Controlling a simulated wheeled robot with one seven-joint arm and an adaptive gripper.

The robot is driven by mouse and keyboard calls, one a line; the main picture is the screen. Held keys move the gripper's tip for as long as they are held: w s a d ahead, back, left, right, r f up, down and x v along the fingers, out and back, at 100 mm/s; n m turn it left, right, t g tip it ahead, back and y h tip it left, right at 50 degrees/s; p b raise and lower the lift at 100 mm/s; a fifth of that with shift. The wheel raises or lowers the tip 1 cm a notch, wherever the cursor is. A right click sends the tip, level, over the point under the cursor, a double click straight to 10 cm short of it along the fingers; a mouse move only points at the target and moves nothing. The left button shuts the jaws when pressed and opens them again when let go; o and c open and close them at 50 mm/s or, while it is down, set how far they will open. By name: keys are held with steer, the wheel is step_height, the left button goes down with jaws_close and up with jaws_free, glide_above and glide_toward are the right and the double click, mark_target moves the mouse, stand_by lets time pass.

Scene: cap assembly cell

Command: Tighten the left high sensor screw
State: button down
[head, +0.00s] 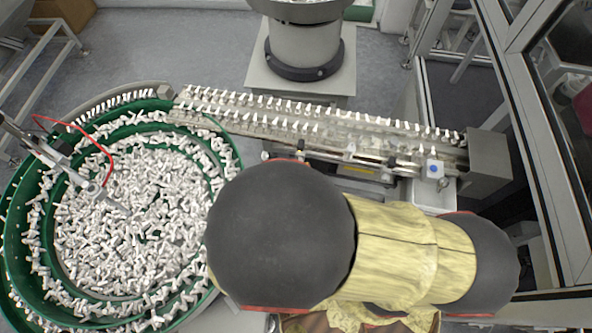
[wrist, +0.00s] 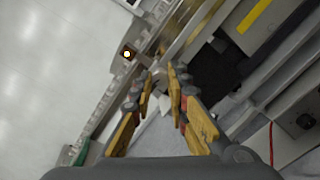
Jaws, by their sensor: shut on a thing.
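My gripper (wrist: 161,73) shows in the wrist view, with its yellow and grey fingers on either side of a narrow gap. Its fingertips are at the side of the metal rail assembly and are shut on a small part, apparently the left high sensor screw, mostly hidden between them. A small dark square fitting with a bright round spot (wrist: 127,54) sits on the rail to the left of the fingertips, apart from them. In the head view, my arm hides the gripper and the screw.
The double cap track (head: 310,118) runs across the back, lined with white caps. A green bowl feeder (head: 14,222) full of caps stands at left. A blue-topped fitting (head: 433,168) and a grey block (head: 487,165) are at the track's right end, near a framed enclosure (head: 520,100).

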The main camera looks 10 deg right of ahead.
steer(key=m+y+b, duration=0.1)
steer(key=m+b, duration=1.2)
steer(key=b, duration=0.1)
steer(key=shift+d+f, duration=0.1)
steer(key=shift+f, duration=0.05)
steer(key=shift+m+b, duration=0.4)
steer(key=shift+m, duration=0.1)
steer(key=c, duration=1.8)
jaws_free()
steer(key=shift+r, duration=0.2)
steer(key=shift+o, duration=0.4)
steer(key=shift+r+p, duration=0.1)
steer(key=shift+p, duration=0.35)
